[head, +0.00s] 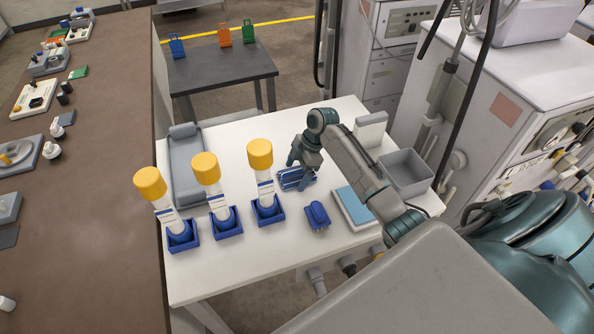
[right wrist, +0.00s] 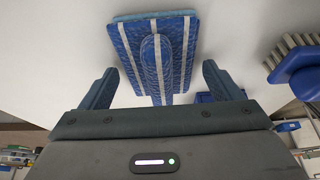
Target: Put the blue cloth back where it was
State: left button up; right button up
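The blue cloth (head: 297,179) has white stripes and lies on the white table (head: 232,142), right of the three yellow-capped tubes. In the right wrist view the cloth (right wrist: 150,50) appears folded, with a raised middle part. My right gripper (head: 303,163) is over the cloth, pointing down and partly covering it in the head view. In the right wrist view its two fingers stand wide apart on either side of the cloth's near part, with visible gaps, so it is open and empty. My left gripper is not in view.
Yellow-capped tubes (head: 260,156) stand in blue holders left of the cloth. A blue brush (head: 318,215) and a blue-topped pad (head: 354,207) lie nearer. A grey bin (head: 405,172) stands right, a grey tray (head: 186,165) left. Machines stand beyond the table's right side.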

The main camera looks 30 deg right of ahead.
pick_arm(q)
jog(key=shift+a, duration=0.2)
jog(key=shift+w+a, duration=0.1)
pick_arm(e)
jog(key=shift+r, duration=0.1)
jog(key=shift+r, duration=0.2)
jog(key=b+v, duration=0.4)
jog(key=v, duration=0.7)
jog(key=shift+d+r, duration=0.1)
jog(key=shift+d, duration=0.05)
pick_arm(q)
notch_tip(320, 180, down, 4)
pick_arm(e)
jog(key=shift+s+r, duration=0.1)
jog(key=shift+r, duration=0.15)
